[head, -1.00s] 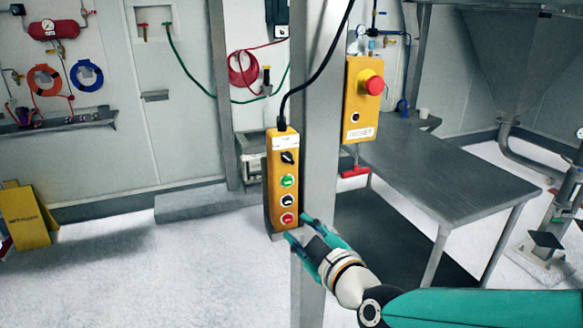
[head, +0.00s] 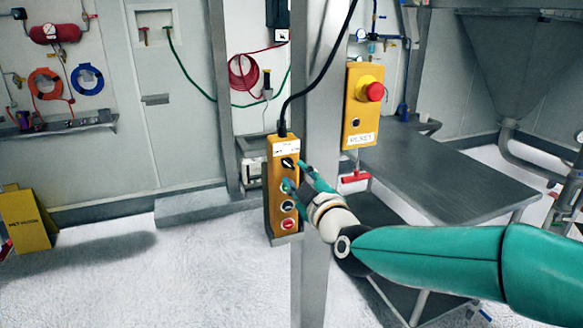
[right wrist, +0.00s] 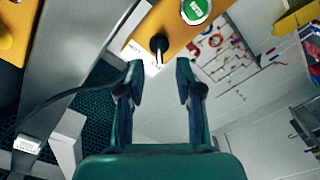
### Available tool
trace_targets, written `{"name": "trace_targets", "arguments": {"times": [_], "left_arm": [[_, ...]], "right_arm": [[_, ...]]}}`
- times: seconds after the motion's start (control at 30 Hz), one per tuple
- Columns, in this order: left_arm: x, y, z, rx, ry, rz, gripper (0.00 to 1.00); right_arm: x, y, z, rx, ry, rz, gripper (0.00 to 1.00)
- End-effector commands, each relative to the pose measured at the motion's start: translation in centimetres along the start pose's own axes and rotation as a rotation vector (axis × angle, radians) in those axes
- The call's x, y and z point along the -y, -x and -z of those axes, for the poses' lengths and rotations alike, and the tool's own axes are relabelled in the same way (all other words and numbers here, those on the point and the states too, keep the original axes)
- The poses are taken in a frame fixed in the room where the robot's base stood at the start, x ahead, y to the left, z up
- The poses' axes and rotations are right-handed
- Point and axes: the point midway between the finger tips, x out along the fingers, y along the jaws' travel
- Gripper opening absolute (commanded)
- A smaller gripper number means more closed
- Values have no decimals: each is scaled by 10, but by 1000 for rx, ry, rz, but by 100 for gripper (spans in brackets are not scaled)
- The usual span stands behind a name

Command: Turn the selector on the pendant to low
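The yellow pendant (head: 269,210) hangs upright by a black cable against the grey post. Its black selector knob (head: 288,162) is at the top, below a white label, with green, black and red buttons under it. My right gripper (head: 295,175) is in front of the pendant, close to the selector. In the right wrist view my right gripper (right wrist: 157,75) has its two fingers apart with nothing between them. The black selector (right wrist: 158,45) shows just beyond the fingertips, roughly centred between them. The green button (right wrist: 195,11) is beyond it. My left gripper is not in view.
A yellow box with a red emergency stop (head: 374,91) is on the post (head: 312,260) to the right of the pendant. A grey metal table (head: 440,170) stands behind. A yellow floor sign (head: 25,220) is far left.

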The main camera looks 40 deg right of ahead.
Motion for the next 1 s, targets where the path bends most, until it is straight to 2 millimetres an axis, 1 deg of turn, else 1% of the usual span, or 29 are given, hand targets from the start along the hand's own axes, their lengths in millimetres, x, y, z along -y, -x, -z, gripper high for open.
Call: {"name": "trace_targets", "arguments": {"times": [0.03, 0.1, 0.2, 0.3, 0.63, 0.67, 0.8, 0.87, 1.0], "left_arm": [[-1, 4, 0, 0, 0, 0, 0], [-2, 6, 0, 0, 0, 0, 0], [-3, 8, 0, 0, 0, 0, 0], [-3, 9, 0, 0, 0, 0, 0], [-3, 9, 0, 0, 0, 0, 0], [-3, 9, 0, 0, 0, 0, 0], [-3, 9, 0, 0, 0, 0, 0], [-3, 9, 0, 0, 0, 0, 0], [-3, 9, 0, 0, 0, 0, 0]], "right_arm": [[0, -10, 0, 2, 1, 1, 35], [0, -20, 1, 1, 1, 1, 35], [0, -32, 0, 1, 0, 1, 35], [-1, -38, 0, 0, 1, 0, 35], [0, -41, 0, 0, 0, -1, 35], [0, -41, 0, 0, 0, -1, 32], [0, -41, 0, 0, 0, -1, 8], [0, -41, 0, 0, 0, -1, 0], [0, -41, -1, 1, 0, 0, 0]]}}
